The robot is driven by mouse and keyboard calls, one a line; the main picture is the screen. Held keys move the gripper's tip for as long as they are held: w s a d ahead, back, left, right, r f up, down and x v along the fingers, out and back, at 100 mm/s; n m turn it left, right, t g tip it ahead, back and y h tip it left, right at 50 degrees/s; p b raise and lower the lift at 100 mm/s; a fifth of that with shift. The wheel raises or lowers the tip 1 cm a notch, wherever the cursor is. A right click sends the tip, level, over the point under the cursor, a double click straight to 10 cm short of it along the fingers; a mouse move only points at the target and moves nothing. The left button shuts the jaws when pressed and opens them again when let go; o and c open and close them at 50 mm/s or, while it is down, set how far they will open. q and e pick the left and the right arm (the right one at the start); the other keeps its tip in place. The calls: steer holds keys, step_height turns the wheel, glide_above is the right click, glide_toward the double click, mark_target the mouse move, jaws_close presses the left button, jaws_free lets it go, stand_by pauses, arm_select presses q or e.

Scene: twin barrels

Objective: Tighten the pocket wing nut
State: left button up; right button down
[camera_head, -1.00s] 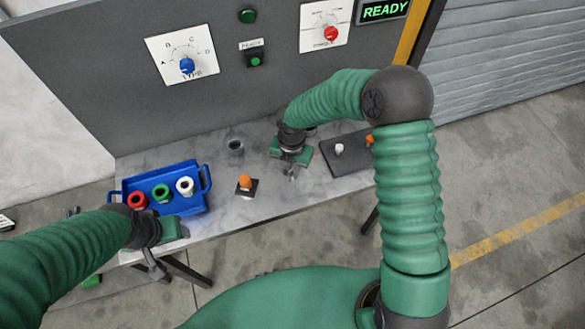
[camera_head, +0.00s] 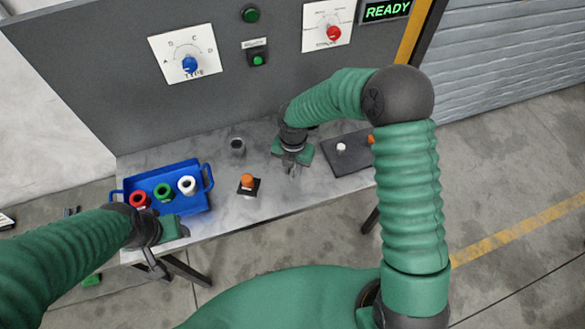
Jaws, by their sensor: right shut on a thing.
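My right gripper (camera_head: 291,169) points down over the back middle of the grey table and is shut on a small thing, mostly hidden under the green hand. I cannot make out a wing nut clearly; it may be what the jaws hold. An orange knob (camera_head: 247,181) stands upright on a small black square to the left of my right gripper, apart from it. My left gripper (camera_head: 153,266) hangs at the table's front left edge, below the blue tray; its fingers are too small to tell open from shut.
The blue tray (camera_head: 206,188) holds red, green and white ring-shaped parts. A dark cup (camera_head: 237,146) stands behind the orange knob. A dark plate (camera_head: 347,163) on the right bears a white and an orange piece. A panel (camera_head: 110,90) with dials and a lit READY sign (camera_head: 386,10) stands behind.

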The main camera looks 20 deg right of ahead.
steer(key=shift+w+d+r, duration=0.1)
steer(key=shift+w+r, duration=0.05)
steer(key=shift+w, duration=0.1)
steer(key=c, duration=1.6)
jaws_free()
steer(key=shift+o, duration=0.2)
step_height(320, 180, up, 17)
steer(key=shift+f, duration=0.2)
